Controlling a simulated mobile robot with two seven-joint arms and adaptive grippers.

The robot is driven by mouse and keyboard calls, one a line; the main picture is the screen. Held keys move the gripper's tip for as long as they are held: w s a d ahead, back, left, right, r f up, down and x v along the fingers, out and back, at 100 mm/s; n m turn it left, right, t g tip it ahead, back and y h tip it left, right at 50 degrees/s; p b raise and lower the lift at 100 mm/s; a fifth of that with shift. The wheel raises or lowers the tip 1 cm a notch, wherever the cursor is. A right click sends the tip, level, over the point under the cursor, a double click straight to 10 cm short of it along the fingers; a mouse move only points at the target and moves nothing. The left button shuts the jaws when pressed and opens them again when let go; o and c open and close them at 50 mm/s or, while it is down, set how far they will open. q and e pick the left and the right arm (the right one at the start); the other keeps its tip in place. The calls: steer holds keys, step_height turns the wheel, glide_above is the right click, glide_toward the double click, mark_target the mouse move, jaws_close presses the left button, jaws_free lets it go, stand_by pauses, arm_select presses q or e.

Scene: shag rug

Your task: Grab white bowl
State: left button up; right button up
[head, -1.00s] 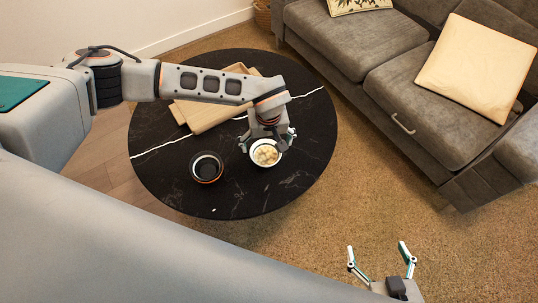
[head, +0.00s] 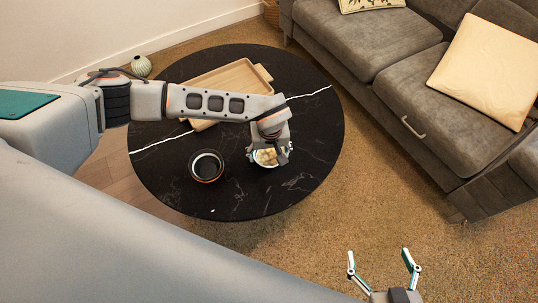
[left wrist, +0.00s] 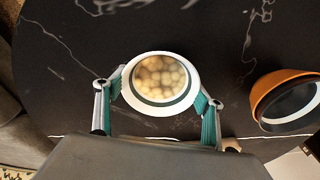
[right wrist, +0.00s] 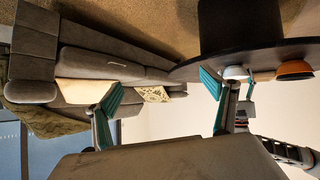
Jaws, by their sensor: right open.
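The white bowl (head: 266,165) holds several pale round pieces and stands upright at the right-hand front part of the round black table (head: 255,200). It also shows in the left wrist view (left wrist: 130,98), between the fingers. My left gripper (head: 269,155) reaches down over it, with one finger against each side of the rim. It appears shut on the bowl; I cannot tell whether the bowl is clear of the table. My right gripper (head: 379,254) is open and empty above the carpet, well away from the bowl.
A dark bowl with an orange outside (head: 207,167) stands left of the white bowl. A wooden tray (head: 225,80) lies behind, under my left arm. A grey sofa (head: 400,90) with cushions is at the right. A small vase (head: 141,66) is beyond the table.

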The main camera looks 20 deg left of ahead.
arm_select(q)
steer(key=shift+c, duration=0.6)
arm_select(e)
steer(key=shift+s+f, duration=0.2)
steer(key=shift+f, duration=0.15)
